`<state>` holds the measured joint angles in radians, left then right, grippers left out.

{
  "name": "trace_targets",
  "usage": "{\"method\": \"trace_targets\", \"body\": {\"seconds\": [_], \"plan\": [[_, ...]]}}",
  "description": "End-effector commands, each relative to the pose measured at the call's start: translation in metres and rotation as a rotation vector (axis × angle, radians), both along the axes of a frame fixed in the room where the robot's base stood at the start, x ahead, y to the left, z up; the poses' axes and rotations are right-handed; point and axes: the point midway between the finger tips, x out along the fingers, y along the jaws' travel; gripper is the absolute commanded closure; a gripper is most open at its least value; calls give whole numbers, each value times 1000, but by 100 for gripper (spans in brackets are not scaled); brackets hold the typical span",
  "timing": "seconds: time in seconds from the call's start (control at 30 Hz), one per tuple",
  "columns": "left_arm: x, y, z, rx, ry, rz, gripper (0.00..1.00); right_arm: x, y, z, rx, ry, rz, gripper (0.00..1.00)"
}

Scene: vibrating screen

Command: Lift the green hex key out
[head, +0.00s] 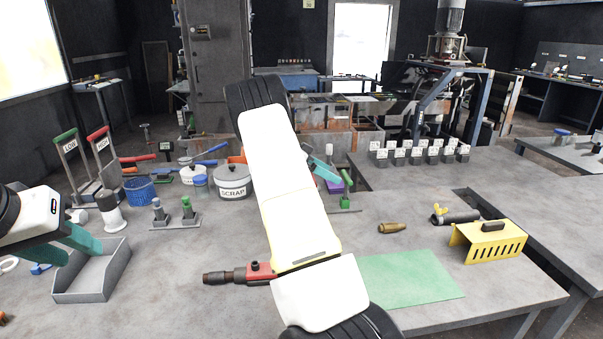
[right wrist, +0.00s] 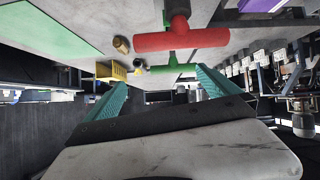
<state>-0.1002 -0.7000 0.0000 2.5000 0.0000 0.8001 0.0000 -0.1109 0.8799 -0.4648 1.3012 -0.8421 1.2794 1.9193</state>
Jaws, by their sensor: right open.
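The green hex key (right wrist: 172,68) shows in the right wrist view as a green T-handle, beyond a larger red T-handle (right wrist: 182,40). In the head view a green handle (head: 346,179) stands beside a purple one (head: 335,187), partly hidden by my right arm. My right gripper (right wrist: 160,79) is open, its teal fingers on either side of the green handle in the picture; I cannot tell whether they touch it. In the head view only a bit of its teal fingers (head: 325,168) shows. My left gripper (head: 82,257) is open and empty over a grey tray (head: 93,296).
A SCRAP pot (head: 233,181) stands left of my right arm. A red-and-black tool (head: 238,274), a green mat (head: 408,278), a brass piece (head: 391,227) and a yellow slotted cover (head: 488,242) lie on the bench. A small stand (head: 175,221) holds two upright pieces. The bench's front right is clear.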

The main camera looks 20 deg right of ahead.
Motion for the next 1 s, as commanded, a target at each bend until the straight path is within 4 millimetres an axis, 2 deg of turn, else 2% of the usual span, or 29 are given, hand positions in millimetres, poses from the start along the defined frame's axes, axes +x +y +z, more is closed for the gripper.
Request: {"method": "trace_targets", "body": {"seconds": [0.03,0.13,0.3,0.47,0.7,1.0], "plan": [[0,0,0,0,0,0,64,7,-4,-8,-56,-12,-14,0],[0,0,0,0,0,0,64,17,-10,-14,-142,-44,-38,0],[0,0,0,0,0,0,64,23,-16,-20,-208,-73,-53,0],[0,0,0,0,0,0,64,18,-32,-26,-213,-75,-56,0],[0,0,0,0,0,0,64,7,-64,-41,-210,-75,-56,0],[0,0,0,0,0,0,64,2,-82,-49,-209,-76,-53,0]]}}
